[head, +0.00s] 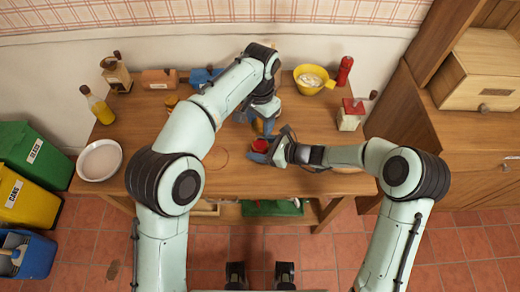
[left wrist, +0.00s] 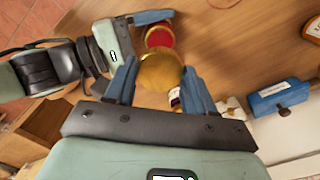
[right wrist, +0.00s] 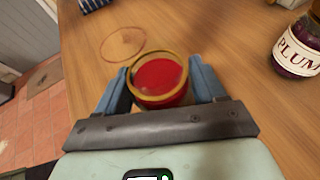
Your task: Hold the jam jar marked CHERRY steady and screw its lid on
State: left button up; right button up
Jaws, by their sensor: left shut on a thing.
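My left gripper (left wrist: 158,85) is shut on a round gold lid (left wrist: 162,70). In the left wrist view the lid overlaps the near side of the open jar (left wrist: 160,36); the right wrist view shows the jar top uncovered. In the head view my left gripper (head: 264,125) is just behind the jar.
A jar marked PLUM (right wrist: 297,45) stands on the table (head: 215,180) on the far side. The table's front left is mostly clear.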

pick_arm(q)
send_over(260, 142)
jog(key=shift+f, duration=2.5)
jog(key=shift+f, duration=0.1)
jog(key=shift+f, duration=0.8)
jog(key=shift+f, duration=0.55)
